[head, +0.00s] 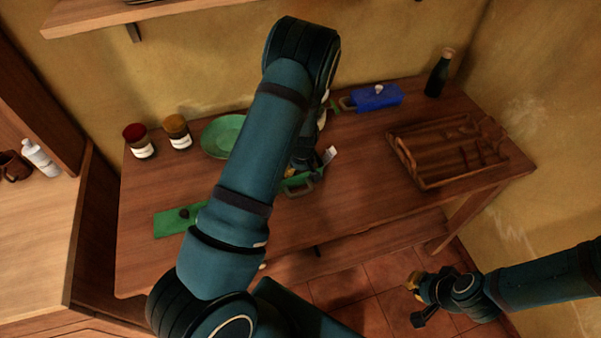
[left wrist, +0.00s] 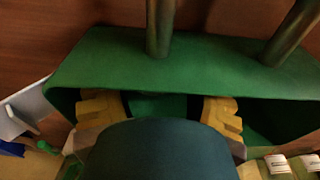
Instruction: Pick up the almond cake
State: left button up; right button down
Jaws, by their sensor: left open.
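I cannot make out an almond cake for sure in either view. My left gripper (head: 297,172) is low over the middle of the table, mostly hidden behind my forearm. It is at a green handled object (head: 298,181). In the left wrist view my left gripper (left wrist: 160,108) has its yellow fingertips spread apart, at the opening of a hollow green object (left wrist: 190,60) with dark posts. Nothing is visibly clamped between them; contact is unclear. My right gripper (head: 425,298) hangs over the floor at the lower right, with its fingers apart.
A wooden tray (head: 425,182) stands right on the table (head: 350,205). A blue lidded box (head: 377,97) and dark bottle (head: 439,74) stand behind. Two jars (head: 140,142) and a green bowl (head: 220,136) stand back left; a green board (head: 170,222) lies front left.

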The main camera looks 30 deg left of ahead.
pick_arm(q)
jog(key=c, duration=0.7)
jog(key=shift+o, duration=0.2)
